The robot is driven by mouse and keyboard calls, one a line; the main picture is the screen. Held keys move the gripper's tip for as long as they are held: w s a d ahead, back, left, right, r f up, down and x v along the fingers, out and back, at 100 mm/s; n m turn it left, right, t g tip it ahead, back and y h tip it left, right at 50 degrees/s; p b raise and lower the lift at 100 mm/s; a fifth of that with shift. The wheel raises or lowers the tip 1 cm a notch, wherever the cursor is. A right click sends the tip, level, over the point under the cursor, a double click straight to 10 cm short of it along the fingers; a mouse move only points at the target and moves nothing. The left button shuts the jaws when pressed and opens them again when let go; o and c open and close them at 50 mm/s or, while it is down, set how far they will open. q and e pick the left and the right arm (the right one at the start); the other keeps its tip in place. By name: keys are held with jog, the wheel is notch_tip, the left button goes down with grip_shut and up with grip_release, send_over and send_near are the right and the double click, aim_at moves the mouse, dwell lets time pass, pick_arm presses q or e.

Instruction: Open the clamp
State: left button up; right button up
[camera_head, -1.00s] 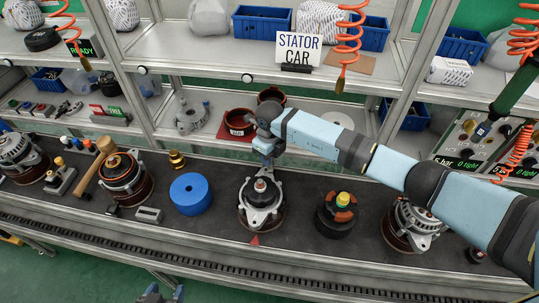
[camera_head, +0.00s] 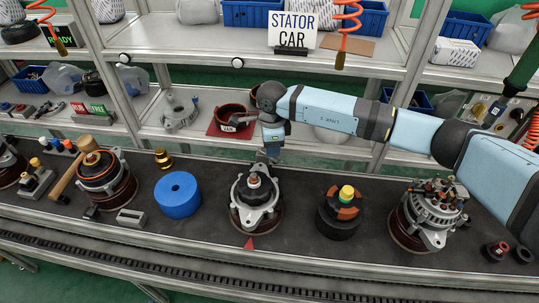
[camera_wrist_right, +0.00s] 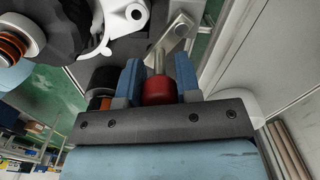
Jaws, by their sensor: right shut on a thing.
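The clamp shows in the right wrist view as a red knob (camera_wrist_right: 158,91) on a metal stem, with a plain metal bracket (camera_wrist_right: 174,36) beyond it. My right gripper (camera_wrist_right: 157,82) is shut on the red knob, one blue finger on each side. In the head view my right gripper (camera_head: 270,155) points down just behind the silver housing (camera_head: 256,196) on the dark bench. The arm and gripper hide most of the clamp there. My left gripper is not in view.
A larger alternator (camera_head: 428,216) is further right. A shelf with a red-brown ring (camera_head: 234,121) lies behind the gripper.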

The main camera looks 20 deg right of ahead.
jog(key=shift+w+d+f+n+b, duration=0.15)
jog(key=shift+d+n+b, duration=0.05)
jog(key=shift+n+b, duration=0.5)
jog(key=shift+w+n+b, duration=0.1)
jog(key=shift+n+b, duration=0.2)
pick_arm(q)
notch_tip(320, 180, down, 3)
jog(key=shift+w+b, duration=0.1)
jog(key=shift+b, duration=0.4)
pick_arm(e)
jog(key=shift+w+d+n, duration=0.1)
jog(key=shift+d+n, duration=0.05)
jog(key=shift+n, duration=0.35)
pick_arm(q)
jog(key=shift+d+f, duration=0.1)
pick_arm(e)
jog(key=shift+r, duration=0.2)
jog(key=o, duration=0.9)
jog(key=shift+r, duration=0.1)
pick_arm(q)
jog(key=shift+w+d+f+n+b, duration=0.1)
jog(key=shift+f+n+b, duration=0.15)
jog(key=shift+b, duration=0.3)
pick_arm(e)
notch_tip(320, 180, up, 14)
jog(key=shift+f, duration=0.15)
